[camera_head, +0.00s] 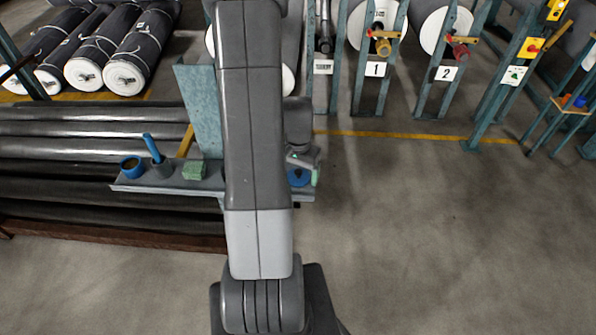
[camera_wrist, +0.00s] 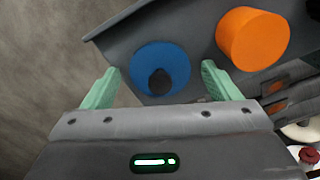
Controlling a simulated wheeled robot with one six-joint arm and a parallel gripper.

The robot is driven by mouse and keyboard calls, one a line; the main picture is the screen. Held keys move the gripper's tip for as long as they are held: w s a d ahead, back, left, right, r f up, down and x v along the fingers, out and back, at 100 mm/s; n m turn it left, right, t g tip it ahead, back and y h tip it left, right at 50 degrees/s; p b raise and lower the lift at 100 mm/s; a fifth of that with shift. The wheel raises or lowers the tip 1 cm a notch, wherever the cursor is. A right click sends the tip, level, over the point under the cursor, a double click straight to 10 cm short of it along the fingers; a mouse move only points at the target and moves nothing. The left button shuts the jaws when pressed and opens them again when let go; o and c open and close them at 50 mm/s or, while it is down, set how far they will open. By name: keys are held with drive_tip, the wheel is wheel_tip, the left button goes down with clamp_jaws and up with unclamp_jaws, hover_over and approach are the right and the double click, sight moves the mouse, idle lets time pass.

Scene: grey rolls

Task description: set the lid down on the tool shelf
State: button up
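The lid (camera_wrist: 176,60), a blue disc with a dark knob, lies at the end of the grey tool shelf (camera_wrist: 116,42) in the wrist view. In the head view the lid (camera_head: 299,178) shows as a small blue patch at the shelf's right end, partly covered by my arm; the shelf (camera_head: 150,188) runs to the left. My gripper (camera_wrist: 160,72) is open, its two green fingers on either side of the lid with a gap at each side. In the head view my gripper (camera_head: 309,174) is over the shelf's right end, one finger visible.
An orange cylinder (camera_wrist: 252,38) stands close to the right of the lid. A blue pot (camera_head: 131,167), a grey holder with a blue handle (camera_head: 152,149) and a green block (camera_head: 194,170) stand on the shelf's left part. Grey rolls (camera_head: 90,150) lie behind. Floor at right is clear.

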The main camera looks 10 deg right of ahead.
sight(298, 171)
drive_tip(key=shift+r, duration=0.1)
wheel_tip(298, 171, up, 12)
idle(0.6)
